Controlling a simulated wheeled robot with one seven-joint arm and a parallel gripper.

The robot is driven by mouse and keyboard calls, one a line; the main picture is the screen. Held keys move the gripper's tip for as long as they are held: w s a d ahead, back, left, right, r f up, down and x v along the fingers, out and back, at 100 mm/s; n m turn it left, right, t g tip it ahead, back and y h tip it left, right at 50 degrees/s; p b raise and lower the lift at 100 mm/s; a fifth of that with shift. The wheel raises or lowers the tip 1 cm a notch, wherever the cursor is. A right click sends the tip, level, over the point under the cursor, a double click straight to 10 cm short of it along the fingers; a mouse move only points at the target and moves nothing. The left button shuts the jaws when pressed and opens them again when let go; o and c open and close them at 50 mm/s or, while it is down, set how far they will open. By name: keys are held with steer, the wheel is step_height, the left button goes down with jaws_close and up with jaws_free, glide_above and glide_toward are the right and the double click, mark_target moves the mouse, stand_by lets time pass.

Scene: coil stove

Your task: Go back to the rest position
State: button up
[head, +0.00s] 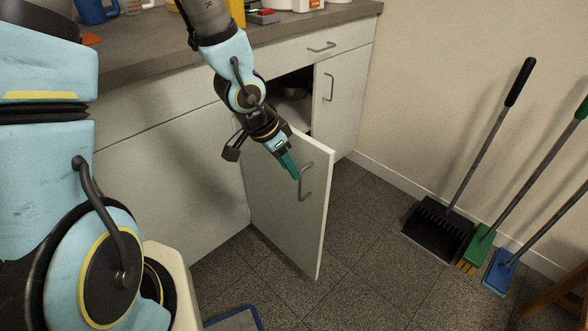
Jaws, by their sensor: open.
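My gripper (290,164) is in front of the open cabinet door, with its green fingers pointing down and to the right. The white door (285,215) stands swung out from the counter front. Its grey handle (305,181) is just right of and below my fingertips; I cannot tell whether they touch it. Nothing shows held in my gripper. Behind the door, a dark cabinet opening (297,100) shows, with a pot (293,87) partly hidden inside.
A grey countertop (150,55) carries a blue mug (90,10) and other items along the back. A dustpan (437,229) and long-handled brushes lean at the right wall. A blue-edged mat (235,321) lies below. Tiled floor (365,265) is clear right of the door.

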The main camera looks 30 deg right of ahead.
steer(key=shift+a+r, duration=0.3)
steer(key=shift+r, duration=0.35)
steer(key=w+a+r+n+t+y+p, duration=0.1)
steer(key=w+a+r+n+y+p, duration=0.2)
steer(key=a+r, duration=0.4)
steer(key=w+a+r+n+t+p, duration=0.1)
steer(key=w+a+r+n+p, duration=0.35)
steer(key=a, duration=0.45)
steer(key=s+a+r+n+g+y+p, duration=0.1)
steer(key=s+a+r+n+p, duration=0.1)
steer(key=a+r+n, duration=0.6)
steer(key=a+r+p, duration=0.1)
steer(key=a, duration=0.3)
steer(key=shift+s+r+p, duration=0.2)
steer(key=shift+s+p, duration=0.05)
steer(key=shift+p, duration=0.05)
